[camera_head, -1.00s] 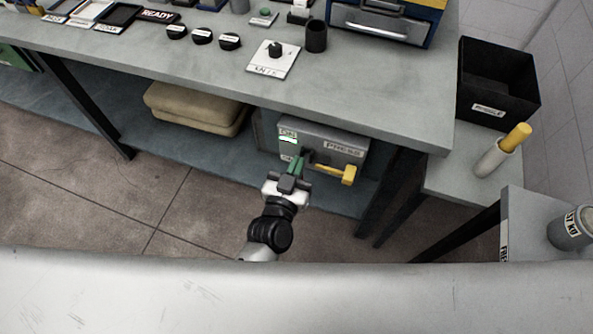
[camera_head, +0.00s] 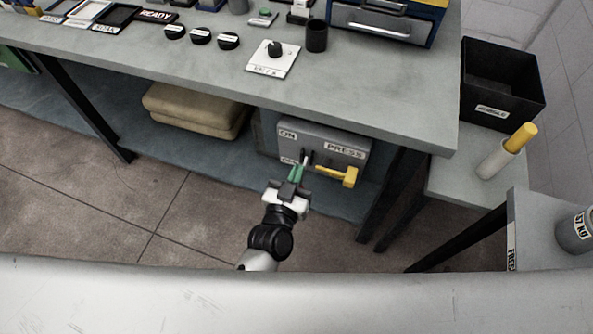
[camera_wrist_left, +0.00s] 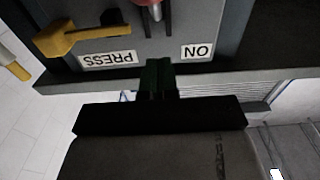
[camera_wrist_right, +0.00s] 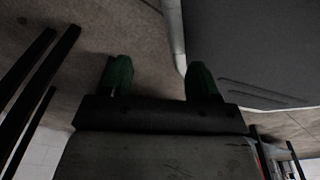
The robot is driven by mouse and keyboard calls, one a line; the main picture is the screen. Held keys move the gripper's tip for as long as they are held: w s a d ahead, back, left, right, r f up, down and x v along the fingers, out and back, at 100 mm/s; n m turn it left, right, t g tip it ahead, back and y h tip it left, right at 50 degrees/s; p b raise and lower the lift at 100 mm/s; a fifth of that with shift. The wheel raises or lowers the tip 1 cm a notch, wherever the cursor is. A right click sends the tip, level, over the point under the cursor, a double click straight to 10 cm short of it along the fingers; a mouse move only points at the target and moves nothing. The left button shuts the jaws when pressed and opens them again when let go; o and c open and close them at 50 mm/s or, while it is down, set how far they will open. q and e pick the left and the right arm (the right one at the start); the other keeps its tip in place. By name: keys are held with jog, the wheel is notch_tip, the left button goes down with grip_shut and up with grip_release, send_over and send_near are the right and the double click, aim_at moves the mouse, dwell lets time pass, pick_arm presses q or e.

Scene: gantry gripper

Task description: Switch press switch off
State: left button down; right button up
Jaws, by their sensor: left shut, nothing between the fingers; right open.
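The grey press box (camera_head: 350,136) stands on the lower shelf under the workbench, with ON and PRESS labels and a lower label partly hidden by my gripper. Its switch lever (camera_head: 306,157) sits between the ON label and that lower label; it also shows at the top of the left wrist view (camera_wrist_left: 153,10). My left gripper (camera_head: 296,174) is shut and empty just in front of the switch, its green fingertips apparently a little apart from the lever. My right gripper (camera_wrist_right: 160,78) is open and empty, in the right wrist view only.
A yellow handle (camera_head: 340,175) sticks out of the box right of the switch. Folded tan cloth or cushions (camera_head: 195,108) lie left of it on the shelf. The workbench edge (camera_head: 380,128) overhangs the box. A black bin (camera_head: 500,95) stands at the right.

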pick_arm(q)
jog(key=r+p+v, duration=0.1)
jog(key=p+v, duration=0.3)
jog(key=v, duration=0.5)
jog(key=shift+r+p, duration=0.15)
jog(key=shift+p, duration=0.15)
pick_arm(e)
jog(key=s+d+r, duration=0.1)
jog(key=s, duration=0.5)
jog(key=shift+s+d, duration=0.15)
jog(key=shift+s, duration=0.2)
